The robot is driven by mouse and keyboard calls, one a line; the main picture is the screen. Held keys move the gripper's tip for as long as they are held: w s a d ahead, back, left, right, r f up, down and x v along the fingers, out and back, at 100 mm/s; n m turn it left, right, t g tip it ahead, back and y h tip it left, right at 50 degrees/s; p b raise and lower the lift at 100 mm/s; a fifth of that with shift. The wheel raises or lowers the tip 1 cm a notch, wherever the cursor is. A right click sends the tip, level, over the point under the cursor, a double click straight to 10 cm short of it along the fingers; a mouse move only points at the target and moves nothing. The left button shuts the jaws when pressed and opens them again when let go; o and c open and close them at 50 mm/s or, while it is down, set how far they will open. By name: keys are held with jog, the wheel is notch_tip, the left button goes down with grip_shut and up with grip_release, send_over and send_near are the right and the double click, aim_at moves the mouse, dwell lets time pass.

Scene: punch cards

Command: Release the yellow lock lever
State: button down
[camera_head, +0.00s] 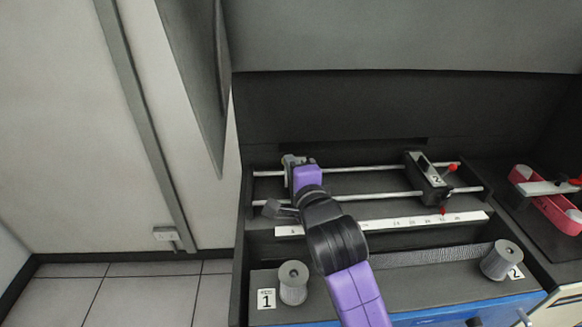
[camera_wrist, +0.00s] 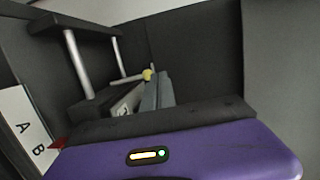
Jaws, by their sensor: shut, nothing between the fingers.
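The yellow lever knob (camera_wrist: 147,75) shows in the wrist view, small, at the end of a thin rod beside a dark carriage block (camera_wrist: 120,106). My gripper's grey fingers (camera_wrist: 158,86) are shut and empty, just right of the knob; I cannot tell whether they touch it. In the head view my purple and black arm reaches to the left end of the two rails and hides most of that carriage and the knob. A grey part (camera_head: 275,208) shows left of my wrist there.
A white numbered scale strip (camera_head: 420,222) runs in front. Grey spools (camera_head: 293,282) stand at both front corners. A red device (camera_head: 548,200) lies further right.

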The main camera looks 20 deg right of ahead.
jog(key=s+b, duration=0.1)
jog(key=s, duration=0.6)
jog(key=shift+s+a+r, duration=0.25)
jog(key=shift+a+r, duration=0.2)
notch_tip(320, 180, up, 4)
jog(key=a+n+t, duration=0.1)
jog(key=n+t, duration=0.1)
jog(key=n, duration=0.3)
jog(key=s+f+n+y, duration=0.1)
jog(key=s+f+n, duration=0.2)
jog(key=s, duration=0.4)
jog(key=s+f+n, duration=0.4)
jog(key=s+n, duration=0.1)
jog(key=s, duration=0.2)
jog(key=s+f+n+y, duration=0.1)
jog(key=s+f+n, duration=0.2)
jog(key=s, duration=0.3)
jog(key=shift+s+a+f+n+t+y, duration=0.3)
jog(key=shift+s+n+t, duration=0.1)
jog(key=shift+n, duration=0.5)
jog(key=s+f+g, duration=0.2)
jog(key=s+f, duration=0.1)
jog(key=s, duration=0.6)
jog(key=s+d+f+n+g, duration=0.1)
jog(key=s+f, duration=0.3)
jog(key=s, duration=0.6)
jog(key=shift+d+f+n+g, duration=0.15)
jog(key=shift+f+n+g, duration=0.15)
jog(key=shift+g, duration=0.4)
